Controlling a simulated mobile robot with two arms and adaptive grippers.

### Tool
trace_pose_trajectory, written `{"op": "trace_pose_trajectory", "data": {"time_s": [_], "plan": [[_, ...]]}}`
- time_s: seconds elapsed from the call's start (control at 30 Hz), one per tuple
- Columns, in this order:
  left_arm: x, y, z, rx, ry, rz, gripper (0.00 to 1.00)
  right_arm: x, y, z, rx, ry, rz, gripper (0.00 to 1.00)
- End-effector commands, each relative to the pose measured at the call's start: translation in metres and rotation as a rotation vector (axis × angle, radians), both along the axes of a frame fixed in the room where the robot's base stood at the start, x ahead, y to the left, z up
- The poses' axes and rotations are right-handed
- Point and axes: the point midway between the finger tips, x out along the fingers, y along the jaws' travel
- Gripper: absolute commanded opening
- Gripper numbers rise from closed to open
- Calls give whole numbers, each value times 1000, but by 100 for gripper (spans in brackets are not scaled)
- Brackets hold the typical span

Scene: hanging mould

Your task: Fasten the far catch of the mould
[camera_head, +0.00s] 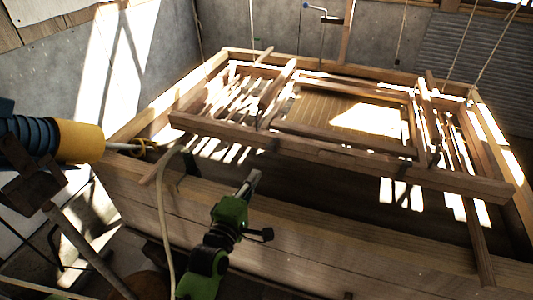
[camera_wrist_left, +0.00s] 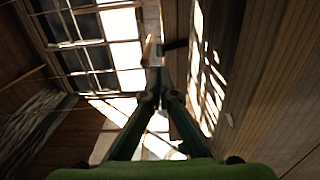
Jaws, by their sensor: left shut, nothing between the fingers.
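The mould (camera_head: 340,152) is a wooden frame with a slatted inner panel, hung on ropes over a large wooden vat (camera_head: 330,235). Small dark fittings show along its near beam, but I cannot tell which is the far catch. My left gripper (camera_head: 253,178) is on a green arm, above the vat's near wall and in front of the mould's near beam. Its fingers are shut and empty. In the left wrist view the closed fingertips (camera_wrist_left: 155,70) point towards a narrow wooden piece and a dark bar (camera_wrist_left: 174,46); contact cannot be told. My right gripper is out of view.
A pale hose (camera_head: 163,215) hangs over the vat's near wall. A crank (camera_head: 322,15) is on the back wall. Ropes (camera_head: 495,55) rise from the mould's corners.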

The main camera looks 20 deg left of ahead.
Motion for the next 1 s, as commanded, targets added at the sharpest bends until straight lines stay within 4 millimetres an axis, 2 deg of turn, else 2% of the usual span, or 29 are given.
{"op": "trace_pose_trajectory", "data": {"time_s": [0.03, 0.3, 0.5, 0.7, 1.0], "plan": [[12, 0, 3, 1, -2, -1, 0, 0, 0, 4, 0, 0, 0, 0], [63, -2, 2, 1, -1, -1, 0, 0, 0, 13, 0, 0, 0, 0], [90, -3, 1, 1, 1, -1, 0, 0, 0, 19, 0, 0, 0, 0], [102, -4, 0, 2, 0, -1, 0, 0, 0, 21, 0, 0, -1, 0], [104, -4, -1, 1, 1, -1, 0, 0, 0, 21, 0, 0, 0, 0]]}}
